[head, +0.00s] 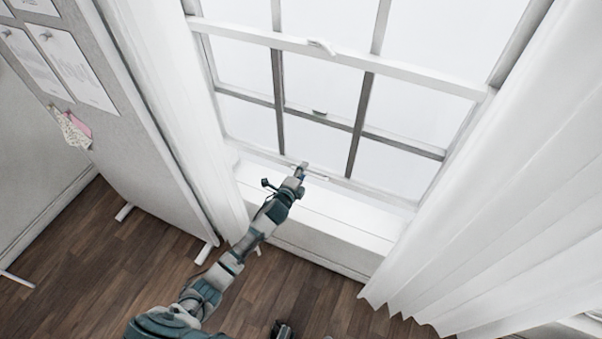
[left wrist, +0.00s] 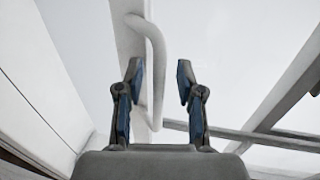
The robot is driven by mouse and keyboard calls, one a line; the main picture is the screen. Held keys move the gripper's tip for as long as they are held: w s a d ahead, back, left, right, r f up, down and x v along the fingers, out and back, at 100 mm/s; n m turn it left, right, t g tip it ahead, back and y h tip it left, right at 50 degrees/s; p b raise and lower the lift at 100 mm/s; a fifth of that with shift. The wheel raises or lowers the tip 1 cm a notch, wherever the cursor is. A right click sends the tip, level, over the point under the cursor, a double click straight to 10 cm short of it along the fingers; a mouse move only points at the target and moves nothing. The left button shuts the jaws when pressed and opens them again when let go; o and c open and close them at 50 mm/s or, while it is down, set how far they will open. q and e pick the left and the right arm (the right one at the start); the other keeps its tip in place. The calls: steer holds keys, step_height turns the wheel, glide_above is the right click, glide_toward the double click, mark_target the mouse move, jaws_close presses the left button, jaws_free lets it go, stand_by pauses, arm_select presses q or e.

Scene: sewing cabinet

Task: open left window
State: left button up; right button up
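The window (head: 340,60) is white-framed with dark muntins and stands in front of me. Its lower sash reaches down to the sill, and its bottom rail (head: 370,193) looks down against it. My left gripper (head: 301,168) is at this rail, left of its middle. In the left wrist view a white bar handle (left wrist: 155,65) on the rail shows between the two open fingers of the gripper (left wrist: 159,75). The fingers are apart, and I see no clear contact with the handle.
White curtains hang left (head: 165,95) and right (head: 490,190) of the window. A grey board (head: 95,130) with pinned papers stands at the left. The white sill (head: 330,215) is clear. A latch (head: 320,46) sits on the middle rail.

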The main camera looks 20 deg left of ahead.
arm_select(q)
steer(key=v, duration=1.2)
steer(key=shift+f, duration=0.1)
steer(key=s+a+f+n+g+y, duration=0.1)
steer(key=s+f+n+g, duration=0.3)
steer(key=f, duration=0.7)
steer(key=s+a+f+n+g+y, duration=0.15)
steer(key=s+f+n, duration=0.25)
steer(key=s+f, duration=0.5)
steer(key=s+d+f+n+g, duration=0.1)
steer(key=s+f+n+g, duration=0.3)
steer(key=s+f, duration=0.6)
steer(key=s+d+f+n+g+h, duration=0.1)
steer(key=s+f+n+g, duration=0.3)
steer(key=s+f, duration=0.5)
steer(key=s+d+n+p, duration=0.1)
steer(key=s, duration=0.4)
steer(key=shift+f, duration=0.35)
arm_select(e)
steer(key=shift+s+d+f, duration=0.1)
steer(key=shift+s+f, duration=0.8)
steer(key=shift+f, duration=0.1)
steer(key=shift+w+r, duration=0.1)
steer(key=shift+w, duration=0.05)
